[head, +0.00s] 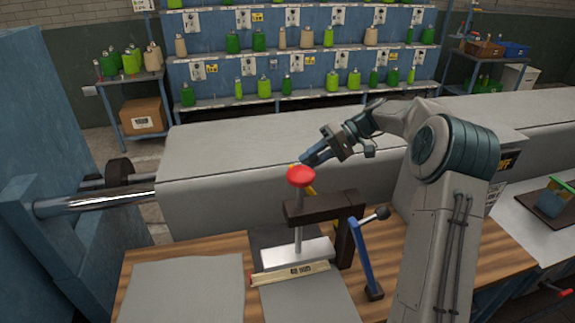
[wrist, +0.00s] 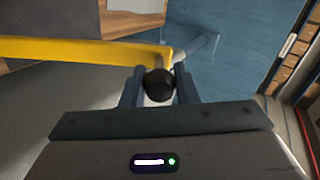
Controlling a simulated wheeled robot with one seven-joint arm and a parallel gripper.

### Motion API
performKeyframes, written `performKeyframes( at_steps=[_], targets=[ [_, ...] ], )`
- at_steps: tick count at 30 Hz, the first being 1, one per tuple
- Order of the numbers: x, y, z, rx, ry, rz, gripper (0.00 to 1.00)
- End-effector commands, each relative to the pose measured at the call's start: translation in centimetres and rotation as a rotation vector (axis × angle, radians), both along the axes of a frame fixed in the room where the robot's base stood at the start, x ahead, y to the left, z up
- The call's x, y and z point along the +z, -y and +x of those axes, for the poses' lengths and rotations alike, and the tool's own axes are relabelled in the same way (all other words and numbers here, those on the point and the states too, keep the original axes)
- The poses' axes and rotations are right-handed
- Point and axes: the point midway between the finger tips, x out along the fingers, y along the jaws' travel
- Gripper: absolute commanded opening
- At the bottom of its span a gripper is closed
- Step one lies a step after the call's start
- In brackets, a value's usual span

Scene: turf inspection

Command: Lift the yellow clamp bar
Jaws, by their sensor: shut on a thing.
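The yellow clamp bar (wrist: 85,50) crosses the upper left of the wrist view, with a black ball knob (wrist: 158,86) near its right end. My gripper (wrist: 157,92) is shut on this black knob, one finger on each side. In the head view my gripper (head: 306,159) is just above and behind the red knob (head: 300,176) of a press-like stand. Only small bits of the yellow bar (head: 311,190) show there; the rest is hidden behind the red knob and the dark bracket (head: 325,207).
A blue lever (head: 364,258) with a dark knob stands right of the bracket. A long grey-covered beam (head: 230,180) runs behind. A grey mat (head: 187,288) lies clear at the left.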

Motion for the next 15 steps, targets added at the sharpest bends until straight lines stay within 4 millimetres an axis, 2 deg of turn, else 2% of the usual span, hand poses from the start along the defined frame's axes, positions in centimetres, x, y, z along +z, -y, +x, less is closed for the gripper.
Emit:
performKeyframes(
  at_steps=[1, 6, 15],
  targets=[
    [0.5, 1.2, 0.1, -0.006, -0.007, 0.031, 0.00],
    [1.5, 3.8, 0.4, -0.003, -0.008, 0.074, 0.00],
    [1.9, 6.3, 0.8, -0.003, -0.008, 0.070, 0.00]
  ],
)
